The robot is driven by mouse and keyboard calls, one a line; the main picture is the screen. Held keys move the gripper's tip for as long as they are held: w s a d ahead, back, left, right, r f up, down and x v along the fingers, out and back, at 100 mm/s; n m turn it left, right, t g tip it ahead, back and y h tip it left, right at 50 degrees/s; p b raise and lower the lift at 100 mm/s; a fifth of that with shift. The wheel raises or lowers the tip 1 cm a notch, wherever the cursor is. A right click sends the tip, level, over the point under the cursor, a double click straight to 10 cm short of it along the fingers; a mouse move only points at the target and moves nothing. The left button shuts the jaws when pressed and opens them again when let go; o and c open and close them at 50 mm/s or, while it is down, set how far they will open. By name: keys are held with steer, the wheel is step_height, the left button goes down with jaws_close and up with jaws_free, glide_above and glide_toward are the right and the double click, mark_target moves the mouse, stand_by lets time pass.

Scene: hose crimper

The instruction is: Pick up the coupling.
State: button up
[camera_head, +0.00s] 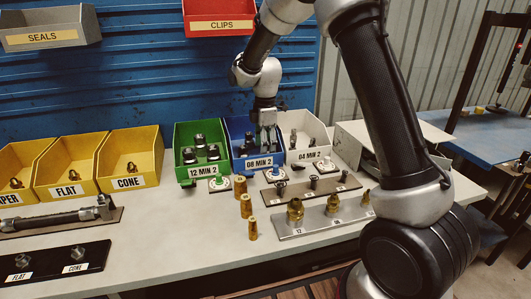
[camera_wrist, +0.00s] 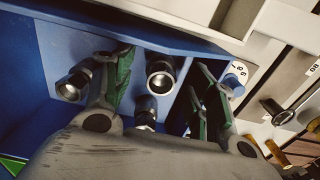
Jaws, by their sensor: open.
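Metal couplings lie in the blue bin (camera_head: 236,140) labelled "08 MIN 2". In the wrist view one coupling (camera_wrist: 160,77) shows its round open end between my gripper's fingers. A second coupling (camera_wrist: 74,86) is left of the left finger, and a third (camera_wrist: 145,114) sits just below the first. My gripper (camera_head: 266,126) reaches down into the blue bin. In the wrist view my gripper (camera_wrist: 165,72) is open, with green-padded fingers on both sides of the middle coupling. I cannot tell whether the pads touch it. In the head view the gripper hides most of the bin's contents.
A green bin (camera_head: 179,152) stands left of the blue bin and a white bin (camera_head: 318,130) right. Brass fittings (camera_head: 240,186) and a grey fitting plate (camera_head: 310,228) stand in front. Yellow bins (camera_head: 130,155) are at the left.

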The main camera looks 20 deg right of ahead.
step_height(320, 180, down, 2)
steer(key=shift+f, duration=0.25)
steer(key=c, duration=1.2)
steer(key=shift+r, duration=0.1)
